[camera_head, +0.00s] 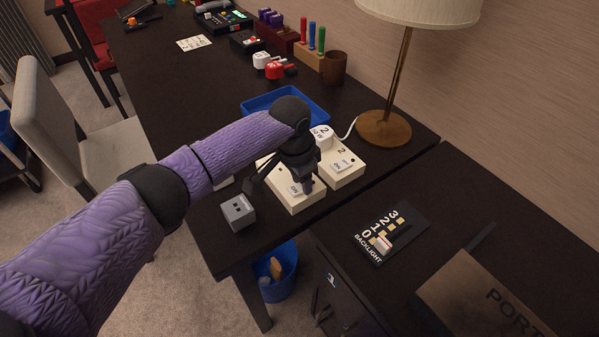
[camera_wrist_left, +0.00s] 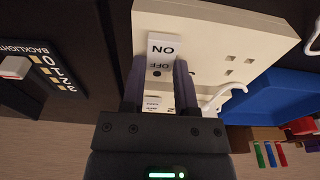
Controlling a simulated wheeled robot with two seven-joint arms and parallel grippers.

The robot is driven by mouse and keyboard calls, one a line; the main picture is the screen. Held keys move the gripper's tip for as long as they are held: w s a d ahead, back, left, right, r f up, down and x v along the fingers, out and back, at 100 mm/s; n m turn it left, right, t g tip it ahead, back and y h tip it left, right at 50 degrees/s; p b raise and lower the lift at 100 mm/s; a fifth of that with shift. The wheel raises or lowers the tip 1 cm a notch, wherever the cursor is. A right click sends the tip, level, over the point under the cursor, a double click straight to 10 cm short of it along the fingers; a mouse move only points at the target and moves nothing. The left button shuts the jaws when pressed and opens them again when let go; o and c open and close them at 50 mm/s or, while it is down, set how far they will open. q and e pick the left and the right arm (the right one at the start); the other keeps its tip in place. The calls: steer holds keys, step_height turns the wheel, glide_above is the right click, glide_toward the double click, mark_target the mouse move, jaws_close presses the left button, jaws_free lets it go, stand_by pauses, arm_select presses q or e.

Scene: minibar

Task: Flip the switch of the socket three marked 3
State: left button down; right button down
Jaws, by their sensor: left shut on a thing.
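Two cream socket blocks stand side by side on the dark desk. My left gripper (camera_head: 303,182) is down over the front-left block (camera_head: 297,206), with its fingers on either side of a white ON/OFF switch (camera_wrist_left: 163,47). In the left wrist view my left gripper (camera_wrist_left: 158,70) appears shut on this switch, and the ON half shows beyond the fingertips. The gripper hides this block's number, so I cannot read whether it is 3. The other block (camera_head: 349,177), marked 2, has its own switch (camera_head: 342,161) and a white plug (camera_head: 322,137). My right gripper is not in view.
A grey cube (camera_head: 239,212) sits at the desk's front edge. A blue tray (camera_head: 262,104) and a lamp (camera_head: 384,128) stand behind the sockets. A backlight slider panel (camera_head: 391,232) lies on the adjoining table at right. A white cord runs from the plug.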

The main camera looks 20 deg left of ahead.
mark_target(296, 188)
arm_select(q)
steer(key=shift+c, duration=1.8)
jaws_free()
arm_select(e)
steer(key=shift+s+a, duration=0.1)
arm_select(q)
step_height(296, 188, up, 10)
steer(key=s+p, duration=0.1)
steer(key=p, duration=0.4)
steer(key=shift+a, duration=0.4)
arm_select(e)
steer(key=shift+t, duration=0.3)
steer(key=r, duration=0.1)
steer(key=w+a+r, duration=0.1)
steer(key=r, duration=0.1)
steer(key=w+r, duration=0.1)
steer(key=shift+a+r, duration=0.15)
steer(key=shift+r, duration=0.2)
arm_select(q)
steer(key=shift+f, duration=0.1)
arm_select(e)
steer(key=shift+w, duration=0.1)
